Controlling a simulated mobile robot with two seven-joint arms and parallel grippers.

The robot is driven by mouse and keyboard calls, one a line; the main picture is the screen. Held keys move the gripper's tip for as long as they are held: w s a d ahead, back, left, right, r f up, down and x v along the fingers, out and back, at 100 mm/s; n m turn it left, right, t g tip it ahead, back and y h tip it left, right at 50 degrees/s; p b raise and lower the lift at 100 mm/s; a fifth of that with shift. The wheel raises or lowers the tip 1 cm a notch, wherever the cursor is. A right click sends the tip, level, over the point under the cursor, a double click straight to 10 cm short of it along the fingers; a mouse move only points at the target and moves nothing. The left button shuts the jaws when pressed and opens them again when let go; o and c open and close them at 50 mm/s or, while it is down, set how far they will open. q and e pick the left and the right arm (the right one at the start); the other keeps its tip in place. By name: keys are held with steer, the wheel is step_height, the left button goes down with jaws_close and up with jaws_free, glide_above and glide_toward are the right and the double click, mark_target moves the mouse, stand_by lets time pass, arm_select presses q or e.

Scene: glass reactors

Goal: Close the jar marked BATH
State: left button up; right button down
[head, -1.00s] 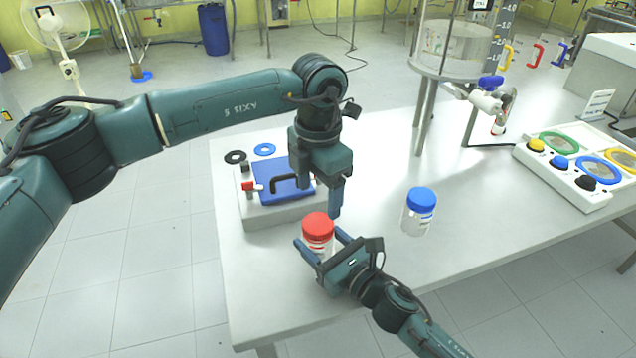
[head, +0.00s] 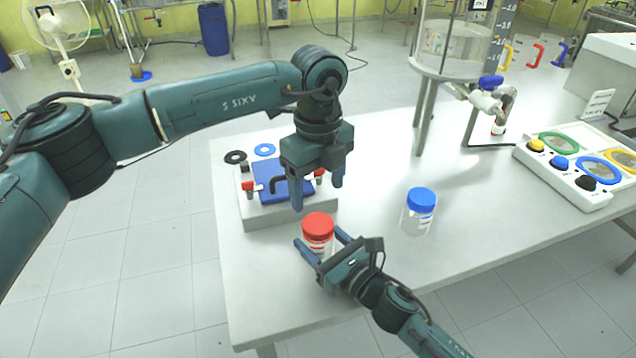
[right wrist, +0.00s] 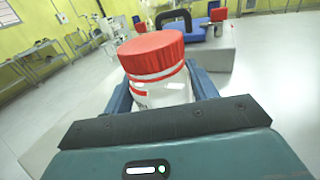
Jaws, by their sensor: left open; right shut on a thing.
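A clear jar with a red lid (head: 318,224) stands near the table's front edge; the lid sits on its mouth. I cannot read which jar is marked BATH. My right gripper (head: 319,240) is shut around this jar's body below the lid. The right wrist view shows the red lid (right wrist: 152,52) and the white label with red bands (right wrist: 160,88) between the fingers. I cannot tell how tightly the lid is seated. My left gripper (head: 317,196) is open, pointing down, above the red lid and apart from it. A second jar with a blue lid (head: 421,200) stands to the right.
A grey box with a blue top plate and black handle (head: 285,188) stands behind the red-lidded jar. Black and blue rings (head: 264,149) lie behind it. A glass reactor (head: 455,50) and a button panel (head: 570,165) are farther right. The table (head: 470,240) is clear right of the blue-lidded jar.

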mark_target(318, 223)
arm_select(q)
steer(key=shift+f, duration=4)
steer(key=shift+c, duration=0.4)
